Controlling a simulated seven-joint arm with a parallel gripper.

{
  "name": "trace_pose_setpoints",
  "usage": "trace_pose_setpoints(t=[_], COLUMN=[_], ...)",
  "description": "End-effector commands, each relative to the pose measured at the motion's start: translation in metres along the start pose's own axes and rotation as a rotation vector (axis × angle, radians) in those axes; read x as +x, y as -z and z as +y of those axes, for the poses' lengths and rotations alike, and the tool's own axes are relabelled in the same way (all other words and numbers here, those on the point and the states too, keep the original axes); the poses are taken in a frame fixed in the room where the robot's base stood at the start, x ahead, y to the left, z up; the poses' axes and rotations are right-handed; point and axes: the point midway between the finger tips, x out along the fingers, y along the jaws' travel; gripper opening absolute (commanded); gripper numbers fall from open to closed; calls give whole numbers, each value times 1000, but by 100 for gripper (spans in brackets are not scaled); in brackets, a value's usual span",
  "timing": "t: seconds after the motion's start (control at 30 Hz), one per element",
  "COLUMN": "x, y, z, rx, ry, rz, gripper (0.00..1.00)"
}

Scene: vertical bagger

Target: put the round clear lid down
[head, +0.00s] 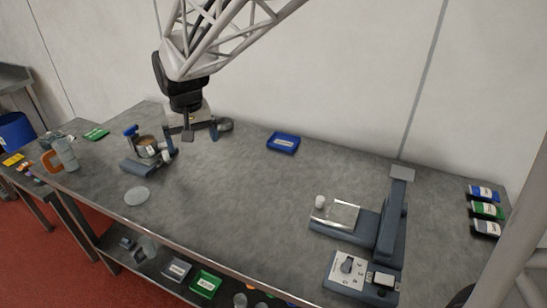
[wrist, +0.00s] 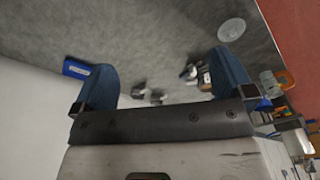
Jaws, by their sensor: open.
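The round clear lid (head: 137,196) lies flat on the grey table, near its front edge at the left in the head view. It also shows in the wrist view (wrist: 231,30) at the upper right, apart from my fingers. My gripper (head: 200,135) is open and empty in the head view, above the back left part of the table, behind and to the right of the lid. In the wrist view its two blue fingers (wrist: 165,85) stand wide apart with nothing between them.
A device with a copper-coloured round top (head: 147,146) stands between the lid and my gripper. A blue tray (head: 283,142) lies at the back. The middle of the table is clear.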

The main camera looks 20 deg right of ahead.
Motion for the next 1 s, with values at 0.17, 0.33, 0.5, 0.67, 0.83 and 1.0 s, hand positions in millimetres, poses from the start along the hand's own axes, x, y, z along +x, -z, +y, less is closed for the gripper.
trace_pose_setpoints(t=[0.17, 0.33, 0.5, 0.67, 0.83, 1.0], x=[-16, -27, -35, -39, -38, -36], y=[-42, -82, -124, -163, -205, -246], z=[28, 51, 71, 87, 101, 112], rx=[16, 30, 44, 56, 70, 83], ry=[-2, -6, -10, -15, -21, -27], rz=[19, 36, 54, 71, 88, 105], gripper=[100, 100, 100, 100, 100, 100])
